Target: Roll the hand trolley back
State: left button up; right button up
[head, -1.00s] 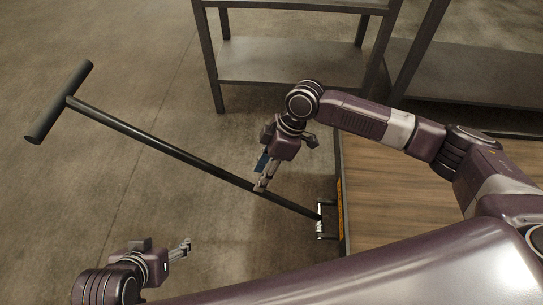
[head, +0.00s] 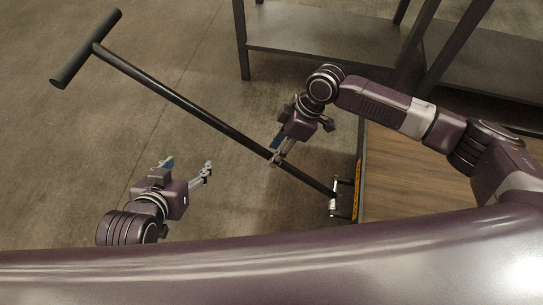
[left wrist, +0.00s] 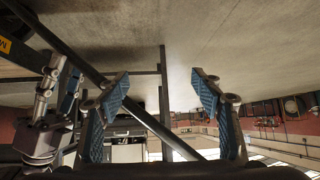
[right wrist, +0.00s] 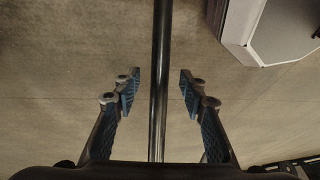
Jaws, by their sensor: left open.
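The hand trolley has a wooden deck (head: 430,185) at right and a long black handle bar (head: 180,98) slanting up to the left. The bar ends in a thick crossbar grip (head: 87,48). My right gripper (head: 277,155) is at the lower part of the bar. In the right wrist view the open fingers (right wrist: 160,78) stand on either side of the bar (right wrist: 160,40), with gaps visible. My left gripper (head: 190,165) is open and empty, left of and below the bar. In the left wrist view its fingers (left wrist: 160,82) are apart, and the bar (left wrist: 90,72) runs diagonally behind them.
A dark metal shelf (head: 320,38) stands behind the trolley, with another rack (head: 480,65) at the right. The concrete floor (head: 60,170) around the grip and to the left is clear.

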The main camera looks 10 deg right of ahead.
jog(key=x, duration=0.3)
jog(key=shift+b, duration=0.35)
pick_arm(q)
jog(key=w+d+r+t, duration=0.1)
jog(key=w+r+t, duration=0.1)
jog(key=w+r, duration=0.2)
jog(key=shift+d+r+t+h, duration=0.35)
jog(key=shift+t+h, duration=0.05)
pick_arm(e)
jog(key=shift+a+f, duration=0.1)
jog(key=shift+f, duration=0.1)
pick_arm(q)
jog(key=shift+s, duration=0.1)
pick_arm(e)
grip_shut()
pick_arm(q)
jog(key=shift+f, duration=0.1)
